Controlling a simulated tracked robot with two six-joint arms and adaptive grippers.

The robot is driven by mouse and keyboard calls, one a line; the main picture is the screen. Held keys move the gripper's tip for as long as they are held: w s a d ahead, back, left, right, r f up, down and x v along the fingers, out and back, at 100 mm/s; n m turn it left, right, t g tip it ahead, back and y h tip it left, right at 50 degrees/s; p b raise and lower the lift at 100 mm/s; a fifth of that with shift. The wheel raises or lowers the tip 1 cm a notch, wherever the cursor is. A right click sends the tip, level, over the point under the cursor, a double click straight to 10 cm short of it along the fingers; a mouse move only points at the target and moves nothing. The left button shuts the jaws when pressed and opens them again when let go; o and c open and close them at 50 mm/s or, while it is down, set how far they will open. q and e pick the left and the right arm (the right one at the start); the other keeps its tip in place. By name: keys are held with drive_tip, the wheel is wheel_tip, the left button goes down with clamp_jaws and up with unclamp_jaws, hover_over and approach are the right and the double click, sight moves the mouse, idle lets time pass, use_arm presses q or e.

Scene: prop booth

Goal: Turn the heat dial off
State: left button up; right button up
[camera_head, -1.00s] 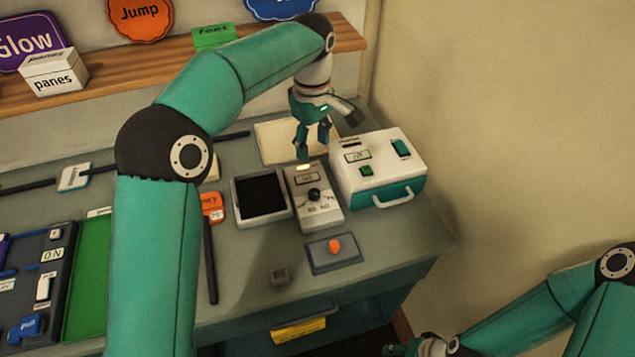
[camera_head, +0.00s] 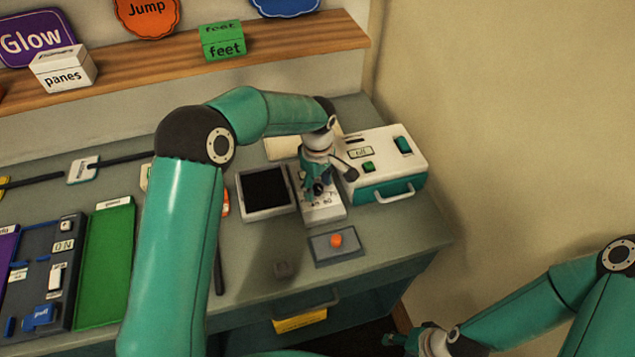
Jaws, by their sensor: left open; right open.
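The heat dial is a dark round knob on a pale control box (camera_head: 326,211) on the bench, with small number marks near its front. My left gripper (camera_head: 318,188) is over the box, pointing down at the knob. Its fingers are open and cover most of the knob, so I cannot tell whether they touch it or which way the dial points. My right gripper (camera_head: 398,340) is low at the bottom right, away from the bench top, small and partly cut off from clear view.
A white and teal machine (camera_head: 386,165) with a handle stands close right of the box. A black-topped tray (camera_head: 264,190) is close left. A plate with an orange button (camera_head: 336,240) lies in front. A shelf (camera_head: 150,72) holds word blocks behind.

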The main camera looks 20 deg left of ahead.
use_arm(q)
drive_tip(key=shift+c, duration=0.4)
clamp_jaws()
